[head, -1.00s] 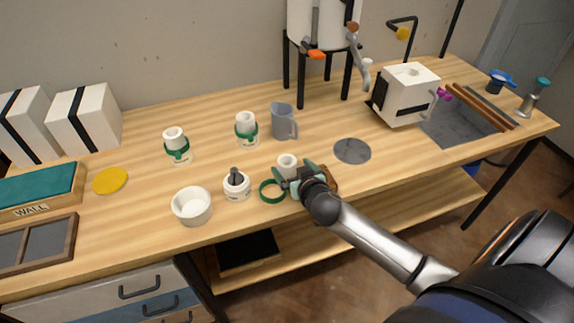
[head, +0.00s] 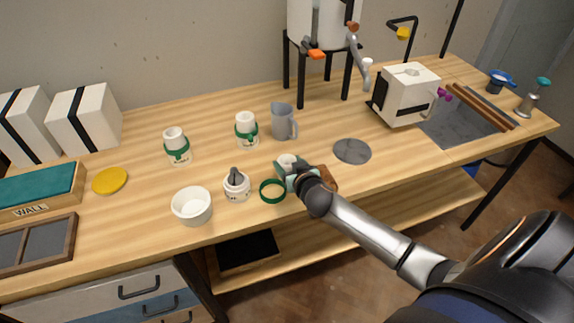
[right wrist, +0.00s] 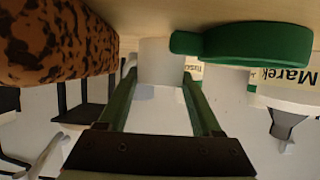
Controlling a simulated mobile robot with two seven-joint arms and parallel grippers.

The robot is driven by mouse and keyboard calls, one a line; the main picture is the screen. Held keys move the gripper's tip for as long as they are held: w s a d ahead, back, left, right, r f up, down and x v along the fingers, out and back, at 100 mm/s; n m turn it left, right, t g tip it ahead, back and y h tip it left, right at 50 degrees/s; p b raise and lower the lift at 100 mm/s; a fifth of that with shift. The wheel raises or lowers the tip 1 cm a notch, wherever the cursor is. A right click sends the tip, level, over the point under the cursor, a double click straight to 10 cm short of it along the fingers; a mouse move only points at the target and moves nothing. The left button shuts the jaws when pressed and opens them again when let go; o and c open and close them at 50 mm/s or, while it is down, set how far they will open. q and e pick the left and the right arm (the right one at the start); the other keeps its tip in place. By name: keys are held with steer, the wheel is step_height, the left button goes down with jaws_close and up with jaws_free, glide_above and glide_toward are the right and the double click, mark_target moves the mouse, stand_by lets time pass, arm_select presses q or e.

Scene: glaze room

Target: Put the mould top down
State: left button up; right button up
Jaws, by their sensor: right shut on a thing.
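The mould top is a small white piece (head: 286,160) near the front edge of the table. My right gripper (head: 288,170) is shut on it, with green fingers on either side. In the right wrist view, which shows the table at the top, the white mould top (right wrist: 160,62) sits between the two fingers (right wrist: 158,95). Its end is close to the table top; I cannot tell whether it touches. My left gripper is not in view.
A brown speckled thing (head: 327,178) lies close by on the right. A white jar (head: 237,187) and a white bowl (head: 192,207) stand left of the ring. Behind are a grey jug (head: 283,124) and two green-banded white pieces (head: 247,131). A grey disc (head: 352,151) lies flat at the right.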

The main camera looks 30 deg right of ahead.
steer(key=shift+r, duration=0.1)
jaws_close()
